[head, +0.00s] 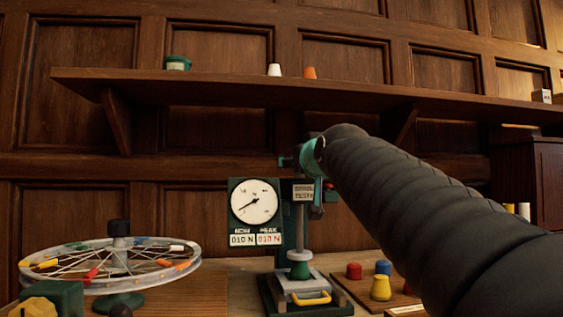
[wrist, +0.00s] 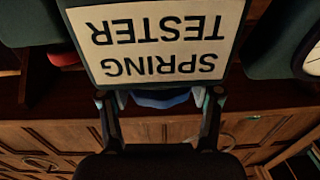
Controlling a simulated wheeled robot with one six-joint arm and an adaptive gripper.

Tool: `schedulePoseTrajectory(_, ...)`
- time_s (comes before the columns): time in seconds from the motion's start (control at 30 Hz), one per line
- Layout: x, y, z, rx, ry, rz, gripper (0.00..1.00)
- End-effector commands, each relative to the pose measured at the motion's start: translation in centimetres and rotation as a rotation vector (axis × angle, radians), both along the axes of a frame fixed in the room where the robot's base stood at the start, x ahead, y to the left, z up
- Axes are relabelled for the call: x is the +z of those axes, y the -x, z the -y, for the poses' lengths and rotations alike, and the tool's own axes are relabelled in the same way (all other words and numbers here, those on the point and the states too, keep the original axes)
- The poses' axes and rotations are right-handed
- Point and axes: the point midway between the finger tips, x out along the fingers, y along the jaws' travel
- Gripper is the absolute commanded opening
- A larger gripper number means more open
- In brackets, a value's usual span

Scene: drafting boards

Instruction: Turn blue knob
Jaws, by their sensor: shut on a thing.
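The blue knob (wrist: 160,98) shows in the wrist view, partly hidden, at the edge of the SPRING TESTER sign (wrist: 160,40), which appears upside down. My gripper (wrist: 159,97) has one finger on each side of the knob and is shut on it. In the head view the spring tester has a sign (head: 303,192), a dial gauge (head: 254,202) and a green column. Its two readouts (head: 256,239) both show 010 N. My arm reaches in from the right and hides the knob and most of the gripper there.
A spoked wheel (head: 110,262) with coloured clips lies at the left. Red, blue and yellow pegs (head: 381,287) stand on a board right of the tester, below my arm. A wooden shelf (head: 240,86) with small cups runs above. A red part (wrist: 65,58) sits beside the sign.

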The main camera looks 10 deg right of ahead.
Motion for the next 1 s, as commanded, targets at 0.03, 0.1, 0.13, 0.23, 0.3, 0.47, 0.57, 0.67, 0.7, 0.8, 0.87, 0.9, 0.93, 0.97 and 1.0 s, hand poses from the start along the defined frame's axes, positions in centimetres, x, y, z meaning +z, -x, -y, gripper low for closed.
schedulePoseTrajectory(0.03,0.0,0.0,0.0,0.0,-0.001,0.0,0.29)
schedulePoseTrajectory(0.1,0.0,0.0,0.0,0.0,-0.001,0.0,0.29)
schedulePoseTrajectory(0.13,0.0,0.0,0.0,0.0,-0.001,0.0,0.29)
schedulePoseTrajectory(0.23,0.0,0.0,0.0,0.0,-0.002,0.0,0.29)
schedulePoseTrajectory(0.3,0.0,0.0,0.0,0.0,-0.002,0.0,0.29)
schedulePoseTrajectory(0.47,0.0,0.0,0.0,0.0,-0.001,-0.001,0.89)
schedulePoseTrajectory(0.57,0.0,0.0,0.0,0.0,-0.001,-0.001,0.89)
schedulePoseTrajectory(0.67,0.0,0.0,0.0,0.0,-0.001,-0.001,0.89)
schedulePoseTrajectory(0.7,0.0,0.0,0.0,0.0,-0.001,-0.001,0.89)
schedulePoseTrajectory(0.8,0.0,0.2,0.0,-0.001,-0.001,0.0,0.89)
schedulePoseTrajectory(0.87,0.0,0.5,0.0,-0.001,-0.001,0.0,0.89)
schedulePoseTrajectory(0.9,0.0,0.9,0.1,-0.001,-0.001,0.0,0.89)
schedulePoseTrajectory(0.93,0.0,1.3,0.1,-0.001,-0.001,0.001,0.89)
schedulePoseTrajectory(0.97,0.1,1.7,0.1,-0.001,-0.001,0.001,0.89)
schedulePoseTrajectory(1.0,0.1,2.3,0.1,-0.001,-0.001,0.001,0.89)
